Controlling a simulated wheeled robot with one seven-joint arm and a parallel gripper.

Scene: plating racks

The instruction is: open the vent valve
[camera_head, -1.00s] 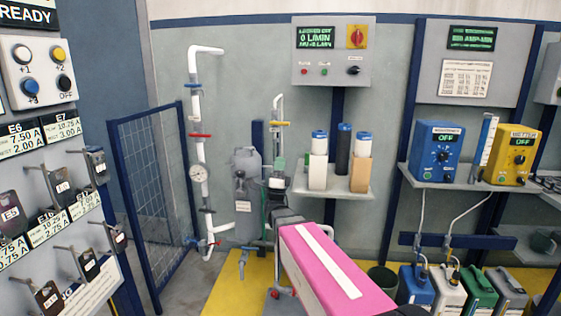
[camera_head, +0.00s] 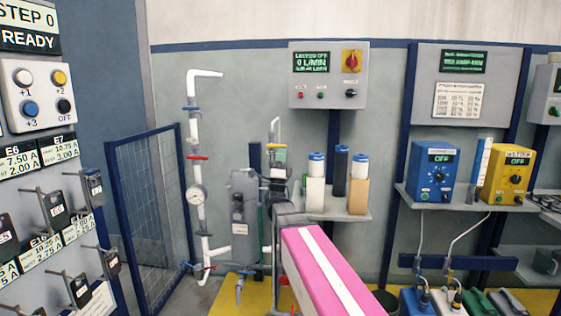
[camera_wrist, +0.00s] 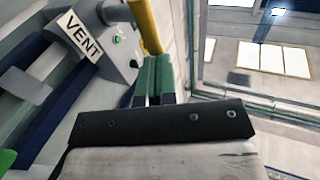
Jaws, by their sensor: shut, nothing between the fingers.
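In the wrist view a white VENT label (camera_wrist: 80,38) sits on a grey part at the upper left. A yellow bar (camera_wrist: 145,25), seemingly the vent valve's handle, stands just past my fingertips; I cannot tell if they touch it. My gripper (camera_wrist: 153,60) has its green fingers closed together, with nothing between them. In the head view a small yellow handle (camera_head: 277,148) shows below a bent white pipe (camera_head: 275,128), beside the grey housing (camera_head: 243,215). My pink arm partly blocks the area below, and my fingertips are hard to make out there.
A white pipe (camera_head: 199,225) with a gauge and red and blue handles is on the left, beside a blue mesh panel (camera_head: 150,200). A flow display panel (camera_head: 330,80) hangs above.

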